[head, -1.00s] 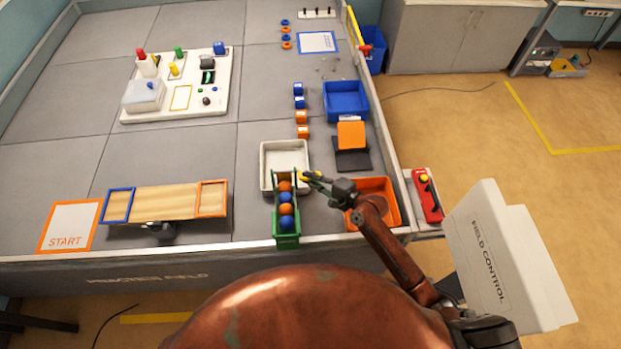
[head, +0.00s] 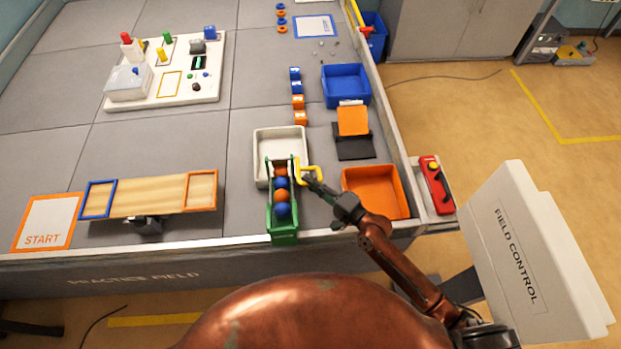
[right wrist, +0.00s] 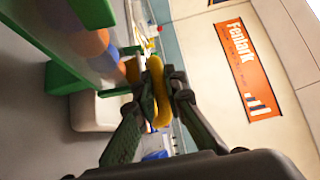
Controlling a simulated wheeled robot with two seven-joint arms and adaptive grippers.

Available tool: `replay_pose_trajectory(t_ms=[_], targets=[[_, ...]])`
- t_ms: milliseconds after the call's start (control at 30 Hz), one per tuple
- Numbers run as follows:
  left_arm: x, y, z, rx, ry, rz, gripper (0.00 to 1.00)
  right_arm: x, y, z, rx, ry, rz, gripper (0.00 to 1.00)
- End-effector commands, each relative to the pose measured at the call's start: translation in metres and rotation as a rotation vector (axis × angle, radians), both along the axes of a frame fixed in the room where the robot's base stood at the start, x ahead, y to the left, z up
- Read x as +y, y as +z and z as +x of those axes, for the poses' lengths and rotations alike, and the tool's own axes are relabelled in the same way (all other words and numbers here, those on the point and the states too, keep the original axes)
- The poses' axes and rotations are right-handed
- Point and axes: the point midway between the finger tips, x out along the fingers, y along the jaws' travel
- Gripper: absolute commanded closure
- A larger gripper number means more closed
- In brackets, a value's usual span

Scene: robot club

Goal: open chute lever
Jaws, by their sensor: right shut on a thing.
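The green chute (head: 284,228) stands near the front edge of the field, with blue and orange balls (head: 282,196) in a row inside it. Its yellow lever (head: 316,168) sticks out to the right at the chute's far end. My right gripper (head: 310,179) is at the lever from the front right. In the right wrist view the fingers are closed around the yellow lever (right wrist: 158,88), beside the green chute (right wrist: 68,78). The fingers hide part of the lever. My left gripper is not in view.
A white tray (head: 263,142) sits at the chute's far end. An orange bin (head: 376,211) is right of the chute, under my right arm. A blue bin (head: 346,101) and a black and orange ramp (head: 353,121) are farther back. A wooden seesaw (head: 150,194) is at left.

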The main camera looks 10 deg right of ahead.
Motion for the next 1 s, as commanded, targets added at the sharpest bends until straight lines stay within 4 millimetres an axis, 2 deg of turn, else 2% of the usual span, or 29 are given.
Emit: replay_pose_trajectory(t_ms=[33,400,967,1000], targets=[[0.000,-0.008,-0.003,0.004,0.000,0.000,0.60,0.003,-0.010,-0.003,0.008,0.005,0.004,1.00],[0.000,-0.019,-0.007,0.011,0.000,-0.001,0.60,0.004,-0.028,-0.010,0.011,0.007,0.002,1.00],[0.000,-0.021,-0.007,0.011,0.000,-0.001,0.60,0.005,-0.032,-0.012,0.012,0.009,0.002,1.00],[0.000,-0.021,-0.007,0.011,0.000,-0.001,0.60,0.005,-0.032,-0.012,0.012,0.009,0.002,0.87]])
